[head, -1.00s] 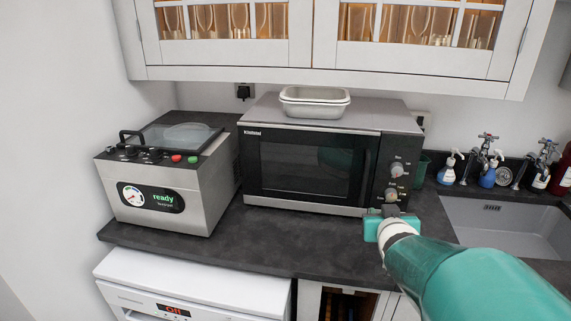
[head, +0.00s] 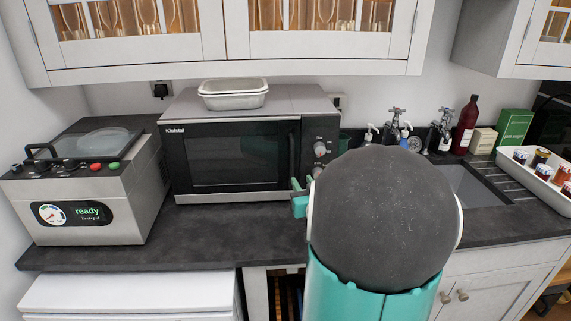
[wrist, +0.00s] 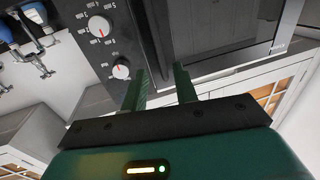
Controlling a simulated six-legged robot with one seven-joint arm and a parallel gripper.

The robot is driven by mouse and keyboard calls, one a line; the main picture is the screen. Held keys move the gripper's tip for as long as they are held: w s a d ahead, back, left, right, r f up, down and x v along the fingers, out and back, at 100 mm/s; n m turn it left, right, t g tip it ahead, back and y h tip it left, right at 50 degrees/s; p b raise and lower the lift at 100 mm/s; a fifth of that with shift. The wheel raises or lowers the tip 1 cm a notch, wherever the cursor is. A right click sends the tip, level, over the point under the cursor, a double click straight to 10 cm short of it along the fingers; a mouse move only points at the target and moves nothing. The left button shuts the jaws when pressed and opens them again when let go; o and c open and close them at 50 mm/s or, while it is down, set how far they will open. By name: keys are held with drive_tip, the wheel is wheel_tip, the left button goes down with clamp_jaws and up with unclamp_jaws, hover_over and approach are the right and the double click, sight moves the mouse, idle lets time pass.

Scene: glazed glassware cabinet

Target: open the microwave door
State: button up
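The microwave (head: 232,160) stands on the counter with its dark glass door shut. Its dark upright handle (head: 292,155) is at the door's right edge, left of the knob panel. My gripper (head: 299,190) is at the lower right front of the microwave, mostly hidden by my arm in the head view. In the wrist view, which is upside down, the two green fingers of my gripper (wrist: 162,74) are apart. The microwave's knob panel (wrist: 92,50) is to their left and the door (wrist: 215,35) to their right. The handle (wrist: 148,35) is near the fingertips; I cannot tell whether they touch it.
A pale dish (head: 233,100) sits on the microwave. A steel machine reading "ready" (head: 85,205) stands to its left. Wall cabinets (head: 140,70) hang above. A sink (head: 480,190) and a tray of jars (head: 540,178) are at right. The counter front (head: 200,230) is clear.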

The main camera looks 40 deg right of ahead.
sight(293, 164)
drive_tip(key=x, duration=1.1)
drive_tip(key=shift+w+d, duration=0.2)
drive_tip(key=shift+w, duration=0.05)
drive_tip(key=shift+c, duration=0.4)
clamp_jaws()
